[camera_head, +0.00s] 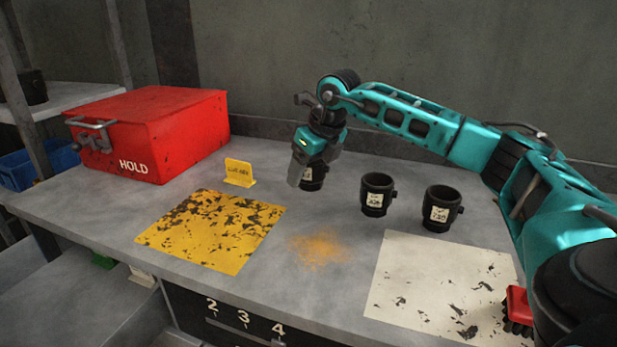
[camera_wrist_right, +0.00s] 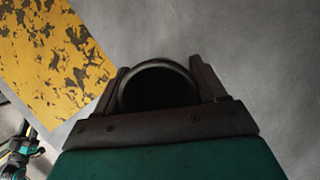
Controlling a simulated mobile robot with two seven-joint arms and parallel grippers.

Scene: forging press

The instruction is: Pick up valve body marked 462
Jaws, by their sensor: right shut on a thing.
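My right gripper (camera_head: 306,172) is shut on a dark, cup-shaped valve body (camera_head: 313,184) at the back of the grey bench. Its pale label is mostly hidden behind the fingers, so I cannot read the number. In the right wrist view the round dark opening of this valve body (camera_wrist_right: 158,85) sits between the two fingers of the right gripper (camera_wrist_right: 160,90). It looks upright, at or close to the bench top. Two similar valve bodies stand to its right: one (camera_head: 377,204) with a label that may read 426, and one (camera_head: 433,223) that seems to read 730. My left gripper is not seen.
A red HOLD box (camera_head: 190,135) stands at the back left, near a small yellow sign (camera_head: 240,171). A worn yellow mat (camera_head: 210,230) and a pale mat (camera_head: 435,285) lie in front, with orange powder (camera_head: 319,248) between them. A red brush (camera_head: 518,305) is at the right edge.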

